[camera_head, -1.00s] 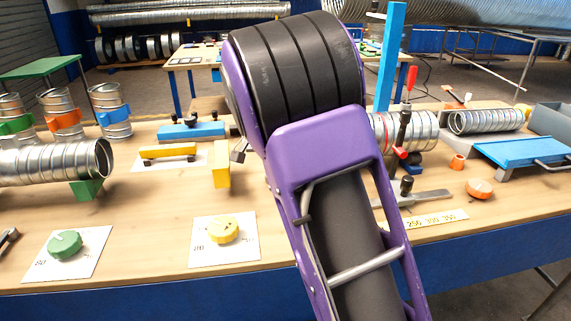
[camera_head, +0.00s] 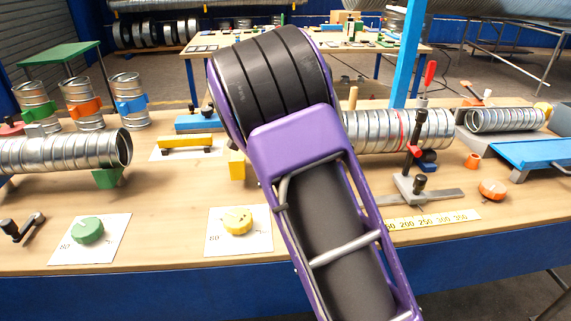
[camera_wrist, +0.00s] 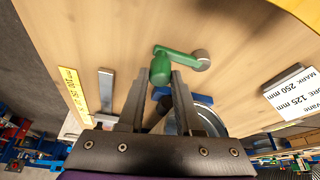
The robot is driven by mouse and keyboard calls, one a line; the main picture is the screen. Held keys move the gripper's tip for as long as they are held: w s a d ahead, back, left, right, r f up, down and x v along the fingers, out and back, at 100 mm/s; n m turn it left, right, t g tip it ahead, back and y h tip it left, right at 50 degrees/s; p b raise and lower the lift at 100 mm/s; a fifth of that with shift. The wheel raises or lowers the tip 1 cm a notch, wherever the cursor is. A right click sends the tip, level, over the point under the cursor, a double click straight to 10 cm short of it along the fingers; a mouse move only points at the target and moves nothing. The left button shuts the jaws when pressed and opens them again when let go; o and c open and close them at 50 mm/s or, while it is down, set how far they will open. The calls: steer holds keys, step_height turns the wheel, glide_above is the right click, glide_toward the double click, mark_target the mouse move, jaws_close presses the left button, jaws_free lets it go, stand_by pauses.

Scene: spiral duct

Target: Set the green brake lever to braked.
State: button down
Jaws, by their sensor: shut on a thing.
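The green brake lever (camera_wrist: 178,54) shows in the wrist view, lying over the wooden bench top. Its round grey pivot end is at the right, and its green knob (camera_wrist: 160,71) is at the left. My gripper (camera_wrist: 161,80) is shut on the green knob, with one finger on each side of it. In the head view my purple arm hides the gripper and the lever. I cannot read any braked or released mark beside the lever.
A spiral duct (camera_head: 360,132) lies on the bench behind my arm, with a red-handled clamp (camera_head: 414,150) beside it. A yellow knob (camera_head: 238,221) and a green knob (camera_head: 87,231) sit near the front edge. A blue tray (camera_head: 535,153) is at the right.

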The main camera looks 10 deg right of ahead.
steer(key=c, duration=0.6)
jaws_free()
steer(key=p+v, duration=0.2)
steer(key=v, duration=1.5)
steer(key=shift+a+r, duration=0.1)
steer(key=shift+r, duration=0.15)
steer(key=shift+w, duration=0.1)
